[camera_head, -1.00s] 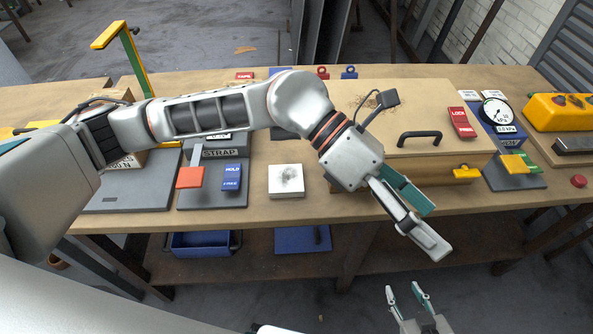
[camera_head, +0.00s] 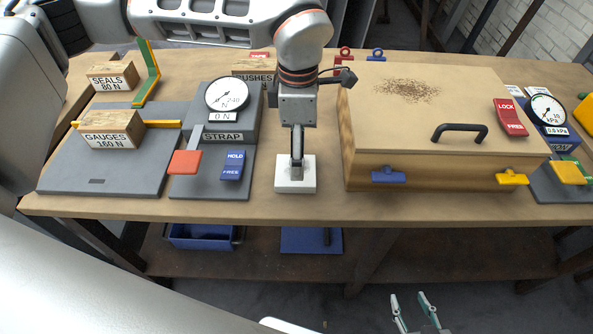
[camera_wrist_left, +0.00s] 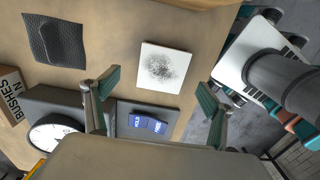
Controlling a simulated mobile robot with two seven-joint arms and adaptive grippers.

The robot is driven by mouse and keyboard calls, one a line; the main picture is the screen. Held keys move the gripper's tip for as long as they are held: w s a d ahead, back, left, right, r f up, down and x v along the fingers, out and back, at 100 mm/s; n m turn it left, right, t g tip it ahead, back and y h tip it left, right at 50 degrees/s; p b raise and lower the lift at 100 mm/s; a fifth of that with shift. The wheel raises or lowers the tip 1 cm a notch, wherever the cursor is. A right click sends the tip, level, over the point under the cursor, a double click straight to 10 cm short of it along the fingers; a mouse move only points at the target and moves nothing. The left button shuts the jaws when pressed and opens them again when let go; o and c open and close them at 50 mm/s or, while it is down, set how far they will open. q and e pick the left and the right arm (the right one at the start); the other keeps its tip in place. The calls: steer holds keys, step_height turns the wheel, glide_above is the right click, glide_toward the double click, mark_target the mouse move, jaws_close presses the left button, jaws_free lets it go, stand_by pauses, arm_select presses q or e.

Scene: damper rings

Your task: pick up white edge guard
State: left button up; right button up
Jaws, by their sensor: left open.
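A flat white square plate (camera_head: 283,187) with dark speckles lies near the bench's front edge. It is the only large white piece I see; I cannot tell if it is the edge guard. My left gripper (camera_head: 296,160) points down above it and hides its middle in the head view. In the left wrist view the whole plate (camera_wrist_left: 176,60) shows beyond the fingertips of my open, empty left gripper (camera_wrist_left: 157,86). My right gripper (camera_head: 415,302) is open and empty, low in front of the bench.
A wooden box (camera_head: 440,125) with a black handle stands right of the plate, with a blue clip (camera_head: 388,176) and a yellow clip (camera_head: 512,177) at its front. A gauge stand (camera_head: 215,183) is left. A dark pad (camera_wrist_left: 52,40) lies behind the plate.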

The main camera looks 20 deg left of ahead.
mark_target(283, 183)
arm_select(q)
steer(key=f, duration=0.5)
steer(key=shift+s+a, duration=0.1)
steer(key=shift+s, duration=0.25)
steer(key=shift+f, duration=0.3)
steer(key=c, duration=1.2)
